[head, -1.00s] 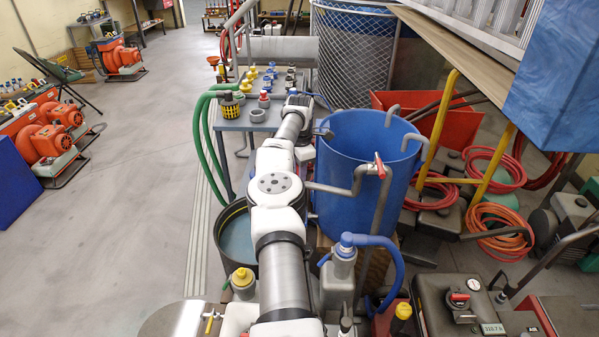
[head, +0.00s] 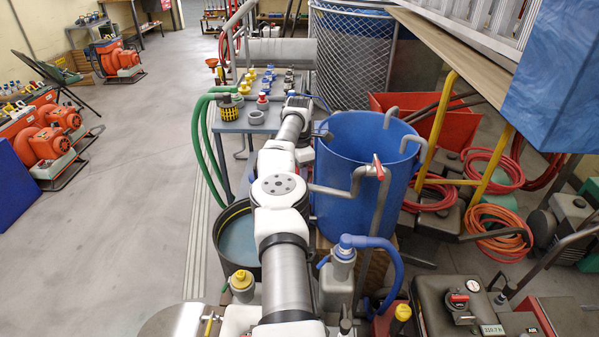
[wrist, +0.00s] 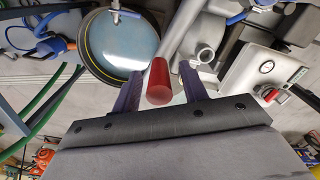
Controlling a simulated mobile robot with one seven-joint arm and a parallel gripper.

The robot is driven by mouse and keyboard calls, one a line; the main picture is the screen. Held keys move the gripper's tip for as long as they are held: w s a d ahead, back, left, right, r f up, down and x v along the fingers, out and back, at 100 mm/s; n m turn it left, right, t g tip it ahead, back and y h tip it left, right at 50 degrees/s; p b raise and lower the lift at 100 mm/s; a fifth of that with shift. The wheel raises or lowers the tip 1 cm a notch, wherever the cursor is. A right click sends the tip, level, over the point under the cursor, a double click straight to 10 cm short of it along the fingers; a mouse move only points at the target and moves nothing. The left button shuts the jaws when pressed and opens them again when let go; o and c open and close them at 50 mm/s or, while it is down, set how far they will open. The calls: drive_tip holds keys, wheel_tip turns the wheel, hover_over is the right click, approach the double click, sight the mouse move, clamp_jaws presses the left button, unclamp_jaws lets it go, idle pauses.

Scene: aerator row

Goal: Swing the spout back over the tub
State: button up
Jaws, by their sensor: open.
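The spout is a grey bent pipe (head: 340,190) in the head view. It runs left from a grey upright in front of the blue barrel, and its left end passes behind my arm. A red cylindrical grip (wrist: 158,82) lies between the two fingers of my gripper (wrist: 159,70) in the wrist view. A grey pipe rises beyond it. My gripper is open, with a gap visible on each side of the grip. The round black tub (head: 219,228) holds water and stands left of my arm. It also shows at upper left in the wrist view (wrist: 86,58). My arm hides my gripper in the head view.
The blue barrel (head: 345,200) stands right of my arm, with grey hooked pipes on its rim. A grey bottle with a blue hose (head: 392,262) stands in front. Green hoses (head: 200,130) hang left of the bench. The floor at left is open.

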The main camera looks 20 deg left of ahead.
wheel_tip(320, 180, up, 13)
drive_tip(key=shift+f+p, duration=0.2)
drive_tip(key=shift+p, duration=1)
drive_tip(key=shift+r+p, duration=0.6)
